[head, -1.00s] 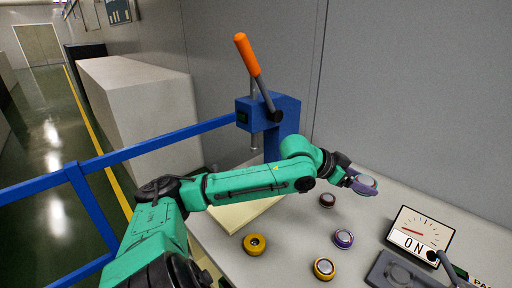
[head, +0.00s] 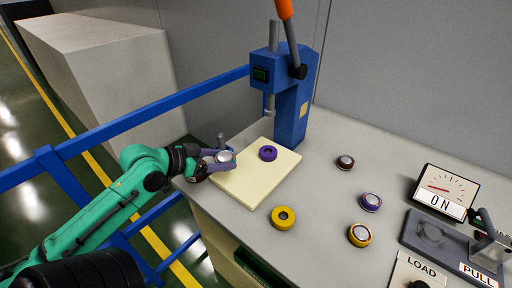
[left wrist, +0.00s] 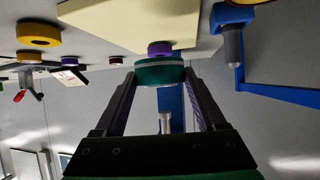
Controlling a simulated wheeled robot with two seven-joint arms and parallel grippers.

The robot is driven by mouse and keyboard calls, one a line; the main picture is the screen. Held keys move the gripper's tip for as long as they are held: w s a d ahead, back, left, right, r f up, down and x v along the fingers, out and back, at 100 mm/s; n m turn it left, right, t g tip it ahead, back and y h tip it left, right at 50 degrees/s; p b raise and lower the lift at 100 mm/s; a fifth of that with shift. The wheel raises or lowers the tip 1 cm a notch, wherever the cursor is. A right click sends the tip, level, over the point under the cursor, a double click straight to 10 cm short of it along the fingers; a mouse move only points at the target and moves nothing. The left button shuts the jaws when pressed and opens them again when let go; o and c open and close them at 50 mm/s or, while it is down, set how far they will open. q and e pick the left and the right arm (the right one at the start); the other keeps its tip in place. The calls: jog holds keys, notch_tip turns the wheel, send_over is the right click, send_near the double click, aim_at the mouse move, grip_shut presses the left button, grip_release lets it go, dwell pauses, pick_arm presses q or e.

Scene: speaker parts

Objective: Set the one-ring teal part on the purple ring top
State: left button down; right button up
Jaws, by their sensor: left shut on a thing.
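The teal part (left wrist: 160,72) is gripped between the two fingers of my left gripper (head: 222,157). In the wrist view it is a dark teal disc with a pale band; in the head view its silvery face (head: 224,156) points up. The purple ring (head: 268,153) lies flat on the cream board, hole up. My left gripper holds the part to the left of the ring, above the board's left edge, apart from it in the head view. In the wrist view the purple ring (left wrist: 159,48) appears right behind the part. My right gripper is not in view.
The cream board (head: 240,190) lies before a blue press (head: 292,110) with an orange handle. A yellow ring (head: 284,218), a dark red part (head: 345,162), a purple-sided part (head: 371,202) and a yellow-sided part (head: 360,235) stand rightward. A meter (head: 443,192) is far right.

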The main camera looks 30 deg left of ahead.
pick_arm(q)
jog(key=w+d, duration=0.1)
jog(key=w, duration=0.3)
jog(key=w+d+b, duration=0.1)
jog(key=w, duration=0.3)
jog(key=w+d+b, duration=0.1)
jog(key=w+d, duration=0.1)
jog(key=w, duration=0.2)
jog(key=shift+d+r, duration=0.1)
jog(key=shift+w+d+r, duration=0.1)
jog(key=shift+w+d, duration=0.05)
jog(key=shift+w, duration=0.25)
jog(key=shift+w+d, duration=0.2)
jog(key=shift+w, duration=0.6)
jog(key=shift+w+d, duration=0.25)
jog(key=shift+w, duration=0.25)
jog(key=shift+d+f, duration=0.1)
jog(key=shift+f, duration=1.85)
